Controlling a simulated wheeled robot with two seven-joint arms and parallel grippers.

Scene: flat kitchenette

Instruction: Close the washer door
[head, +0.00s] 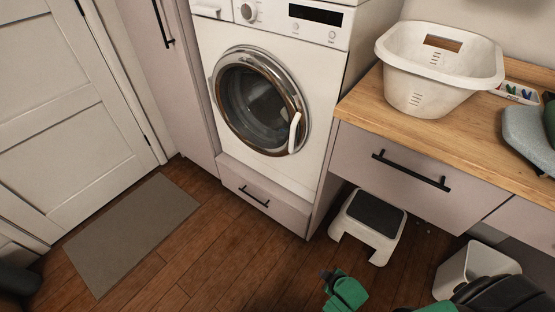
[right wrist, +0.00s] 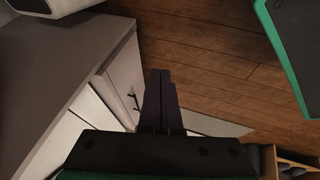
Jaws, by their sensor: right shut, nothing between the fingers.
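The white washer (head: 318,168) stands at the back centre in the head view. Its round door (head: 262,101) has a dark glass, a chrome and brownish rim and a white handle (head: 295,132) at its right side. The door sits at or very near the front panel; I cannot tell whether it is fully flush. My right gripper (head: 326,275) is low in the head view, well in front of and below the door, apart from it. In the right wrist view its dark fingers (right wrist: 158,78) are together and empty. My left gripper is not in view.
A wooden counter (head: 360,100) with a white basket (head: 425,95) is right of the washer. A step stool (head: 369,224) and a white bin (head: 462,272) stand below it. A grey mat (head: 130,235) lies at left. The wooden floor (head: 235,240) before the washer is clear.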

